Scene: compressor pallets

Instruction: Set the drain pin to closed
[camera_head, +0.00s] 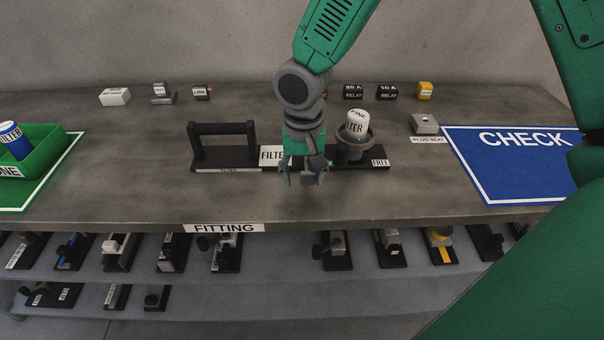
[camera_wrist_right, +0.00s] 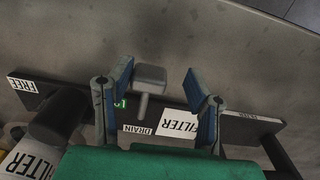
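The drain pin (camera_wrist_right: 149,80) shows in the right wrist view as a grey block-shaped head on a short stem, beside the DRAIN label (camera_wrist_right: 138,129) on the black filter fixture (camera_wrist_right: 240,125). My right gripper (camera_wrist_right: 159,70) is open, with one blue-lined finger on each side of the pin's head; contact cannot be told. A small green mark (camera_wrist_right: 120,104) shows by the left finger. In the head view my right gripper (camera_head: 303,178) points down at the front of the fixture (camera_head: 225,168) and hides the pin. My left gripper is not in view.
A white filter (camera_head: 357,121) sits in a dark cup (camera_head: 354,145) close to the right of my gripper. A black frame (camera_head: 222,140) stands to the left. A blue CHECK mat (camera_head: 520,170) lies right, a green bin (camera_head: 45,150) left. The table front is clear.

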